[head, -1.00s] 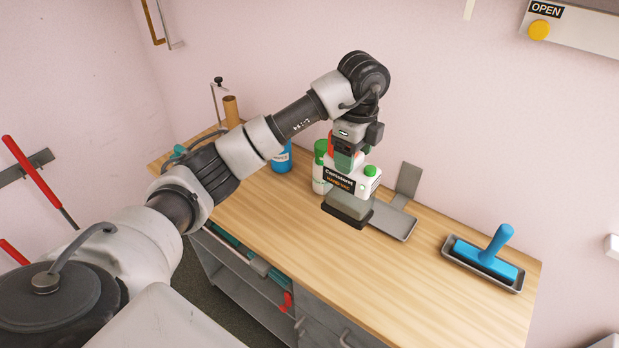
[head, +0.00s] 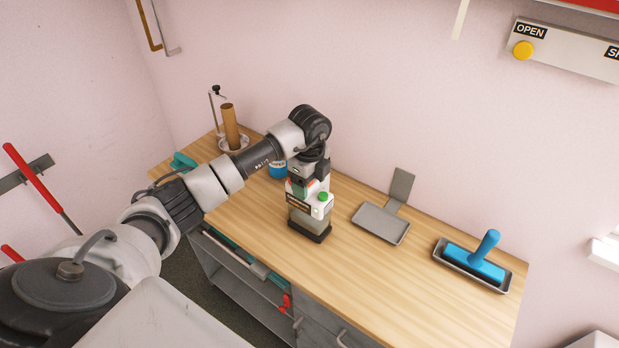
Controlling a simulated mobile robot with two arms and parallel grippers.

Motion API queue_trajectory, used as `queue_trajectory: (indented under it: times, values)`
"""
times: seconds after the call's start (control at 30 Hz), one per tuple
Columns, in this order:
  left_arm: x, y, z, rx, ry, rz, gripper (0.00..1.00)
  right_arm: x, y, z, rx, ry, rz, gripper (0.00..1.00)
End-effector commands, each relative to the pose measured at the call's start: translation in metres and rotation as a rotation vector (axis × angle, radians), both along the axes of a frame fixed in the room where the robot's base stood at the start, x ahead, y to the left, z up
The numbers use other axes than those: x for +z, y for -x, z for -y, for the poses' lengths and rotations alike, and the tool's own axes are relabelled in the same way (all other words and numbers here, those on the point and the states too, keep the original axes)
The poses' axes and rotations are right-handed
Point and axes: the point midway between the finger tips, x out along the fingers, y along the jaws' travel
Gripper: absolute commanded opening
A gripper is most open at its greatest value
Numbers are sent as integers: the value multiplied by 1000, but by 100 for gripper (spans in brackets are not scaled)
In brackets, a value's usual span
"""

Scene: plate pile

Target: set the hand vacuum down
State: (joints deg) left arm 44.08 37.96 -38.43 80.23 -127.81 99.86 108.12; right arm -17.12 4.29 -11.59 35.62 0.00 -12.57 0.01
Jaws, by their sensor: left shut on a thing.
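The hand vacuum (head: 317,207) has a white body, a green button, a grey lower part and a black base. It is upright at the wooden worktop (head: 360,272), left of a grey flat holder. I cannot tell whether its base touches the wood or hangs just above it. My left gripper (head: 300,186) comes down from above and is shut on the top of the hand vacuum. The gripper and arm hide part of it. My right gripper is not in view.
The grey holder (head: 381,224) is empty. A blue-handled tool (head: 480,262) lies in a tray to the right. A blue container (head: 278,171) and a paper-roll stand (head: 232,128) are behind my arm. The front right of the worktop is clear.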

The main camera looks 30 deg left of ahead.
Motion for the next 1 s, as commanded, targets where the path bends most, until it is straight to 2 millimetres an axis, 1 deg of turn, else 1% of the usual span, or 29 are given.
queue_trajectory:
  times: [0.23, 0.37, 0.4, 0.53, 0.8, 0.87, 0.93, 1.0]
  values:
    - [1, -1, 0, 0, 1, 6, 40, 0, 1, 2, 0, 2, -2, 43]
    - [-3, -1, 0, 0, 1, 5, 40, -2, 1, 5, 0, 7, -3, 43]
    - [-4, 0, 0, 0, 1, 1, 70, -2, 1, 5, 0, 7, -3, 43]
    - [-4, 0, 0, 0, 0, 1, 90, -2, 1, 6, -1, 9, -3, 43]
    - [-3, 0, 0, 0, 1, 1, 91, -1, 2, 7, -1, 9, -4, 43]
    - [1, 0, 0, 0, 1, 2, 91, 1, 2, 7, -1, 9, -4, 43]
    - [4, -1, 0, 0, 1, 5, 91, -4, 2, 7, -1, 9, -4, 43]
    - [14, -2, 0, 0, 1, 6, 91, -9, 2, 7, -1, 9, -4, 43]
